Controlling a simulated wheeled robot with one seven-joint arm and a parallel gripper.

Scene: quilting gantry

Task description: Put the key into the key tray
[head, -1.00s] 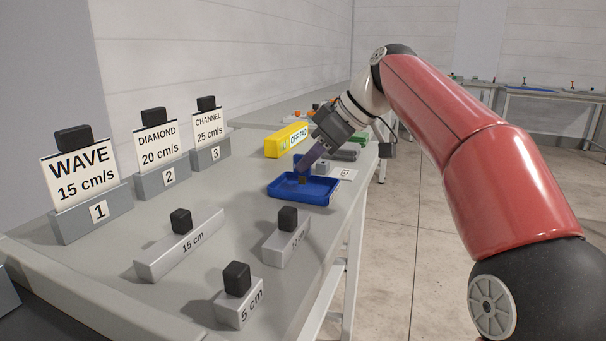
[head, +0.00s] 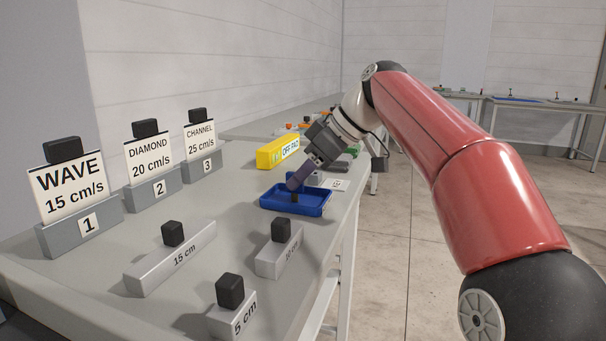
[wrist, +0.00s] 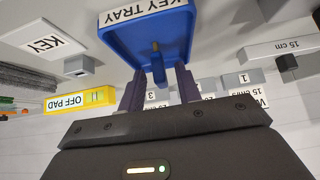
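The key tray (head: 318,208) is a shallow blue tray on the bench. In the wrist view the tray (wrist: 113,33) carries a white "KEY TRAY" label. In the wrist view the key (wrist: 155,47) stands out beyond the fingertips, against the tray floor. A narrow blue piece shows behind it; I cannot tell whether it belongs to the key or tray. My gripper (wrist: 158,88) has its purple fingers spread, with gaps on both sides. Contact between key and tray floor is unclear.
A yellow "OFF PAD" block (head: 278,153) and a white "KEY" card (wrist: 42,43) lie beyond the tray. Black-knobbed grey blocks, including the 15 cm block (head: 172,260), stand nearer. Numbered sign holders, such as the WAVE one (head: 75,200), line the left. Bare bench lies between.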

